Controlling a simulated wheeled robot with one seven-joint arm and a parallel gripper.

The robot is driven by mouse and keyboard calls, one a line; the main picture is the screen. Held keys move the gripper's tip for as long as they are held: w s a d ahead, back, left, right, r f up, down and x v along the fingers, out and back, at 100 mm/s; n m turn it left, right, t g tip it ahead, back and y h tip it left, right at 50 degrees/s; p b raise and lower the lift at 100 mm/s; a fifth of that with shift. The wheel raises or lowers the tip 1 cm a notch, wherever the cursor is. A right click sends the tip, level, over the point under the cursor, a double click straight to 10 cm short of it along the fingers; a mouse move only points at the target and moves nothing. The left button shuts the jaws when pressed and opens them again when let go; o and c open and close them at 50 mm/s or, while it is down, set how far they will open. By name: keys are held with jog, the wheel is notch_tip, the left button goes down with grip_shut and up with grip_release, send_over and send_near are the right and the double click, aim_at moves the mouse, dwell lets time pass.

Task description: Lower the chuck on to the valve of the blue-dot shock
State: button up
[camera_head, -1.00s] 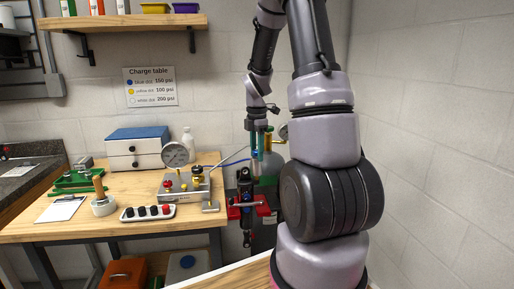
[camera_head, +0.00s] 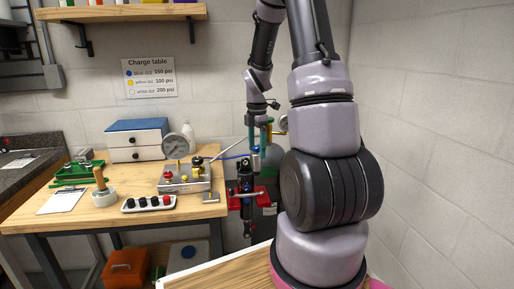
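My gripper (camera_head: 260,133) has its greenish fingers pointing down at the end of the arm, right of the table. It appears shut on the chuck (camera_head: 256,151), a small blue piece at the end of a blue hose (camera_head: 232,157). A black shock (camera_head: 245,176) stands upright in a red clamp (camera_head: 262,194) at the table's right edge. The chuck is just above and slightly right of the shock's upper end. Valve and colour dot are too small to make out, and I cannot tell whether chuck and valve touch.
The charging unit (camera_head: 187,181) with a round gauge (camera_head: 176,147) stands on the wooden table (camera_head: 140,216), left of the shock. A tray of dark and red caps (camera_head: 149,204) lies in front. A grey-green cylinder (camera_head: 271,168) stands behind the clamp. A wall sign (camera_head: 149,77) lists charge pressures.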

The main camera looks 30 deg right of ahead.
notch_tip(320, 180, up, 10)
jog(key=shift+f, duration=0.2)
jog(key=shift+r, duration=0.65)
jog(key=s+a+r+m+t+y, duration=0.1)
jog(key=s+a+r+m+t, duration=0.2)
jog(key=s+a+r+m, duration=0.3)
jog(key=s+a+r+m+t+y, duration=0.1)
jog(key=s+a+r+m+t, duration=0.3)
jog(key=s+m, duration=0.9)
jog(key=a+r+m, duration=0.3)
jog(key=r+m, duration=0.1)
jog(key=shift+s+a, duration=0.2)
jog(key=shift+s, duration=0.15)
jog(key=shift+r, duration=0.1)
dwell(0.7)
